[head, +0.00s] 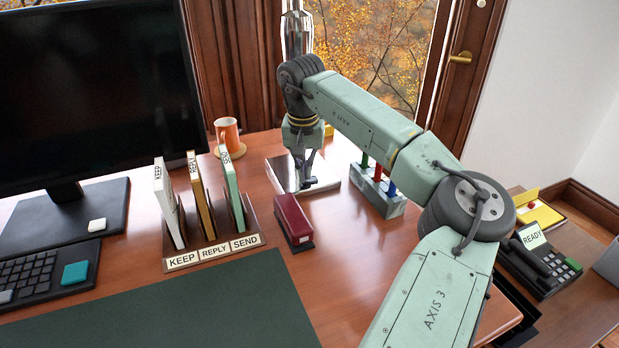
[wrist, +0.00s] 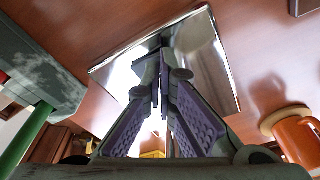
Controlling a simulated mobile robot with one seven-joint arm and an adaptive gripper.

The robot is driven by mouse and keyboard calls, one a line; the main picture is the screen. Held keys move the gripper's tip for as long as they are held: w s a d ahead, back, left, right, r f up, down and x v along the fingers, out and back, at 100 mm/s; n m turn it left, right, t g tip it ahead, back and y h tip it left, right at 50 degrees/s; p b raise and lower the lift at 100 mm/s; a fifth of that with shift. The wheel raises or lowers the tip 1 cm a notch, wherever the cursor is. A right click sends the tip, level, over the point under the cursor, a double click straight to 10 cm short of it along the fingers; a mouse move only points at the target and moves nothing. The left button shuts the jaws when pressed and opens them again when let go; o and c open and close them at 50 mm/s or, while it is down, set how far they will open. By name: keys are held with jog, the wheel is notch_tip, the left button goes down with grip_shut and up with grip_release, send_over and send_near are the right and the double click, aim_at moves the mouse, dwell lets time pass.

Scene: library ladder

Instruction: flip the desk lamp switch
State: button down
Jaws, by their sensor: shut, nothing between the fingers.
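The desk lamp's shiny square metal base (head: 281,172) appears to be the mirror-like plate on the desk under my gripper. A chrome upright part (head: 297,32) shows behind my arm, and I cannot tell whether it joins the base. My gripper (head: 307,183) is shut and empty, pointing down over the plate's right part. In the wrist view the closed fingertips (wrist: 161,48) overlap the reflective plate (wrist: 213,62); I cannot tell whether they touch it. The switch is not distinguishable, perhaps hidden by the fingers.
A dark red stapler (head: 294,220) and a letter sorter (head: 215,250) stand in front and left. An orange mug (head: 228,136) stands behind left. A grey block with coloured pegs (head: 378,190) is close on the right. A monitor (head: 90,90) fills the left.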

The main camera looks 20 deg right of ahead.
jog(key=shift+f, duration=0.2)
jog(key=shift+r, duration=0.1)
notch_tip(320, 180, up, 7)
jog(key=p, duration=0.6)
dwell(0.6)
